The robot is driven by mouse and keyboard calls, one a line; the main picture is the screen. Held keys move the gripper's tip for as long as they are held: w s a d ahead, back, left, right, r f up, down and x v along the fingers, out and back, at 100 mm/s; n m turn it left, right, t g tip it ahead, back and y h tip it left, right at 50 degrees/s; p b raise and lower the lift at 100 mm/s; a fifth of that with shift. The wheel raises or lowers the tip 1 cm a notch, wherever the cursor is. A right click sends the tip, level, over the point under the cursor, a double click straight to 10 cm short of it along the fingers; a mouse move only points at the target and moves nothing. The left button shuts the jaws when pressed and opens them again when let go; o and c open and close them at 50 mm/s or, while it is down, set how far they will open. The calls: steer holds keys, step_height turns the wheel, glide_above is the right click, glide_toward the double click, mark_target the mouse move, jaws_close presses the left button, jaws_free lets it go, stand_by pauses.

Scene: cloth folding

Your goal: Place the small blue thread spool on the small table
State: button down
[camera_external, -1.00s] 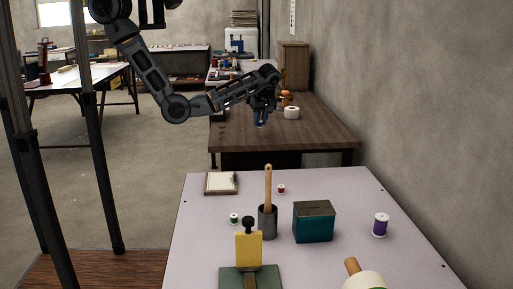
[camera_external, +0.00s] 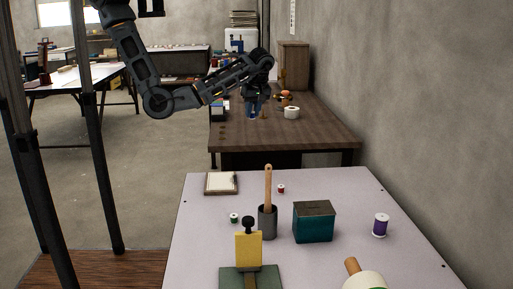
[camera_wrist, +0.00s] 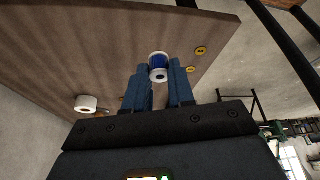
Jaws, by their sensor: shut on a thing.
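The small blue thread spool (camera_wrist: 158,64) has white ends. In the wrist view it sits between the tips of my gripper's two blue fingers (camera_wrist: 158,76), which are shut on it. In the external view my gripper (camera_external: 252,112) points down over the brown wooden table (camera_external: 285,143), toward its left side. The spool is too small there to tell from the fingers. The tabletop (camera_wrist: 110,50) also fills the upper left of the wrist view. I cannot tell whether the spool touches it.
A white roll (camera_external: 292,113) stands on the brown table right of my gripper, with small orange items behind it. Two yellow discs (camera_wrist: 201,50) lie near the table's edge. A pale table (camera_external: 340,190) in front holds a teal box (camera_external: 313,222) and several spools.

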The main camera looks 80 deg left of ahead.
steer(key=shift+d, duration=0.15)
steer(key=s+d+f+m+t+b, duration=0.1)
steer(key=s+d+f+m, duration=0.15)
steer(key=d, duration=0.45)
steer(key=s+d+f+m+t+b, duration=0.1)
steer(key=d+f+m+b, duration=0.2)
steer(key=d, duration=0.5)
steer(key=s+d+f+m+t, duration=0.1)
steer(key=s+d+f+m, duration=0.1)
steer(key=d+m, duration=0.35)
steer(key=n+b, duration=0.2)
steer(key=b, duration=0.1)
glide_above(261, 178)
steer(key=d, duration=0.2)
steer(key=f, duration=0.7)
steer(key=shift+s+a, duration=0.2)
steer(key=shift+s, duration=0.2)
steer(key=shift+f, duration=2.05)
steer(key=shift+f, duration=0.15)
steer(key=c, duration=1)
jaws_free()
steer(key=shift+o, duration=0.2)
